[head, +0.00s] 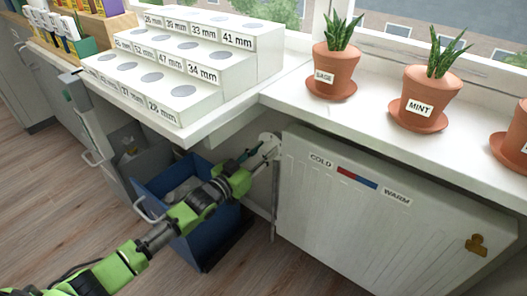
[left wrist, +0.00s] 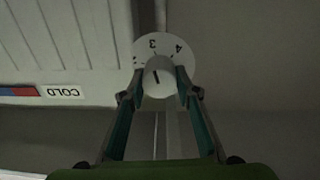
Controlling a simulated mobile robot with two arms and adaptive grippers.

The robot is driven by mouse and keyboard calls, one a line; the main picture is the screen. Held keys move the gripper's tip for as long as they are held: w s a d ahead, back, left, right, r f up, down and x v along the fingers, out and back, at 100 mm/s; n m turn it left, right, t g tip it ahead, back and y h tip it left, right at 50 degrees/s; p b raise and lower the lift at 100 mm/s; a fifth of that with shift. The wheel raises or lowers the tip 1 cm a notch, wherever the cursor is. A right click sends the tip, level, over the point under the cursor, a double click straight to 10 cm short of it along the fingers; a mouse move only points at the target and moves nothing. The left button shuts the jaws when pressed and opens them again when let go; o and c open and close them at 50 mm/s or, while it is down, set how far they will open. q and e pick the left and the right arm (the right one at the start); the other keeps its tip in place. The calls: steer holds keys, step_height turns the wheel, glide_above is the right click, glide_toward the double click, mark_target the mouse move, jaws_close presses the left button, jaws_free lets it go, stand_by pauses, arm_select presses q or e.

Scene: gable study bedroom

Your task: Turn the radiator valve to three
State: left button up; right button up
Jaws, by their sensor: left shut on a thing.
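The radiator valve (head: 268,139) is a pale round dial at the left end of the white radiator (head: 400,215). In the left wrist view, the dial plate (left wrist: 145,48) shows 3 at its top and 4 to the right; another figure at the left is partly hidden. My left gripper (head: 262,151) is shut on the knob, with one finger at each side, as the left wrist view (left wrist: 160,95) shows. My right gripper is out of view.
A window sill (head: 290,92) overhangs the radiator, with potted plants, such as the mint pot (head: 425,93), on it. A stepped white stand (head: 215,72) is at the back left. A blue bin (head: 160,180) stands on the floor beside my left arm.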

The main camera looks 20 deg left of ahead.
arm_select(q)
steer(key=shift+f, duration=0.15)
steer(key=o, duration=1.1)
steer(key=v, duration=1.2)
